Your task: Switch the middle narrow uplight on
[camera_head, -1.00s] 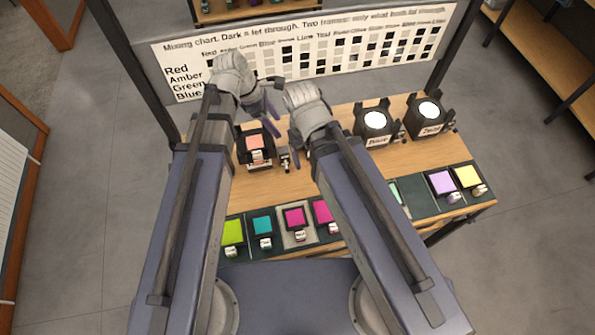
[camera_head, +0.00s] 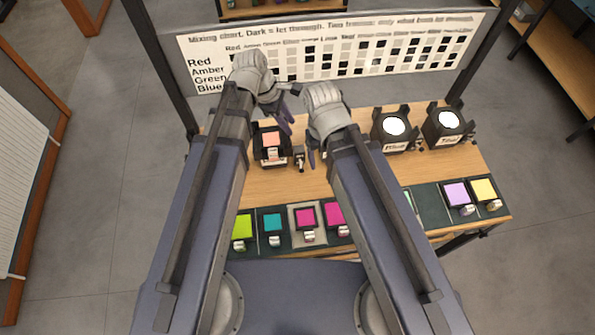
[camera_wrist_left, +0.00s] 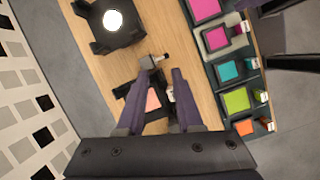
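A black fixture with a salmon frame (camera_head: 271,146) stands at the left of the table; it also shows in the left wrist view (camera_wrist_left: 153,99). A small switch-like part (camera_head: 299,160) with a pale label stands just right of it. Which fixture is the middle narrow one is unclear, as my right arm hides part of the row. My left gripper (camera_wrist_left: 163,67) is open and empty, its fingertips near a small dark knob (camera_wrist_left: 162,57). My right gripper (camera_head: 313,152) is mostly hidden by its wrist.
Along the table's front edge lie several coloured frames, including lime (camera_head: 242,226), teal (camera_head: 272,223), magenta (camera_head: 305,217), lavender (camera_head: 458,194) and yellow (camera_head: 484,189). A mixing chart board (camera_head: 330,50) stands behind the table. Bare wood (camera_head: 440,165) shows at the right.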

